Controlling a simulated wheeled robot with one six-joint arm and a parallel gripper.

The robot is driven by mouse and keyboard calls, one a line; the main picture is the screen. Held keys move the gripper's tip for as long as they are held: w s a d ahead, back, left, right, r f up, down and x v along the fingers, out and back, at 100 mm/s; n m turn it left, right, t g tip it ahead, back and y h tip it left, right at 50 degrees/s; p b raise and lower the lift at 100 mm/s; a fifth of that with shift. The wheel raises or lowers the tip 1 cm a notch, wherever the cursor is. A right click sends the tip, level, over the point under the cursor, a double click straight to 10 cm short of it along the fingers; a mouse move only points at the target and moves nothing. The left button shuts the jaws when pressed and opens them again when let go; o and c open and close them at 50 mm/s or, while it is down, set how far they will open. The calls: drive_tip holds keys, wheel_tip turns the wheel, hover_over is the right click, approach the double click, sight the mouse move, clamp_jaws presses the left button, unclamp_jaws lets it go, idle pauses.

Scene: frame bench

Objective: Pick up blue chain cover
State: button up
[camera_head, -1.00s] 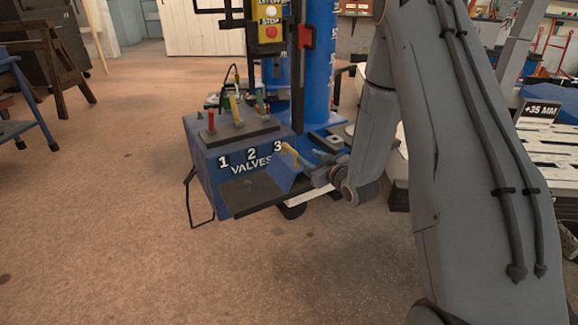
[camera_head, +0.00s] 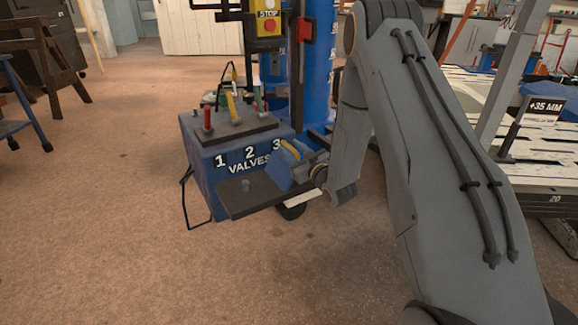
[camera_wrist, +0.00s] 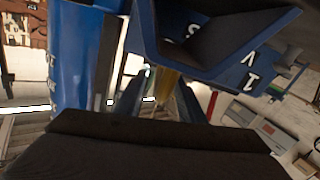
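A blue angled piece (camera_head: 284,174), which may be the blue chain cover, shows at the right end of the dark shelf (camera_head: 250,196) on the front of the valve box. My gripper (camera_head: 298,160) is beside it at the box's right front corner; I cannot tell if they touch. In the wrist view my gripper (camera_wrist: 160,98) has its two fingers apart, with a yellow part (camera_wrist: 167,86) between or behind them. A blue hollow shape with a dark inside (camera_wrist: 218,35) is close above the fingers. No chain cover can be clearly identified.
The blue valve box (camera_head: 203,165) carries red, yellow and green levers on top. A blue column (camera_head: 320,65) and a control box with a red button (camera_head: 269,26) stand behind it. A bench with a +35 MM sign (camera_head: 544,107) is at right.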

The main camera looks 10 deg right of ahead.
drive_tip(key=shift+w+a, duration=0.15)
drive_tip(key=shift+w, duration=0.5)
drive_tip(key=shift+c, duration=0.5)
clamp_jaws()
idle(0.4)
